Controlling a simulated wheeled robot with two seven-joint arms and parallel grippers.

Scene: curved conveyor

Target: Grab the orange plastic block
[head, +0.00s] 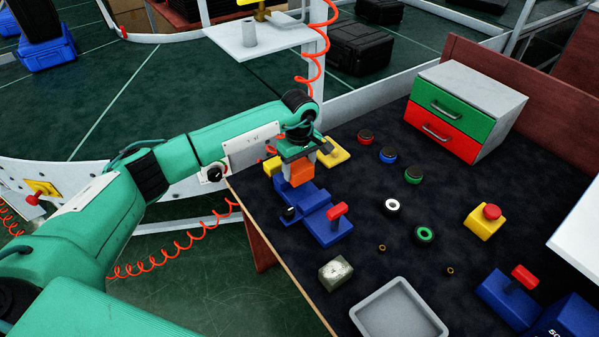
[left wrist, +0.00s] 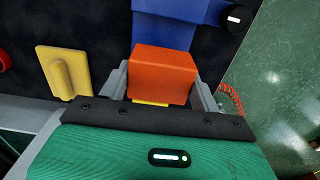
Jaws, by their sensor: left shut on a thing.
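The orange plastic block (head: 301,174) is near the left edge of the dark table, just behind a blue fixture (head: 303,203). My left gripper (head: 300,163) points down over it, with a finger on each side. In the left wrist view the orange block (left wrist: 164,72) sits between the two grey fingers of the left gripper (left wrist: 160,88), which is shut on it. A strip of yellow shows beneath the block there. Whether the block touches the blue fixture (left wrist: 178,22) is unclear. My right gripper is out of view.
A yellow piece (head: 337,154) lies right beside the gripper. A blue fixture with a red handle (head: 337,212) stands in front. Several small rings and knobs, a grey tray (head: 399,312), a yellow button box (head: 483,222) and a drawer unit (head: 463,112) occupy the table.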

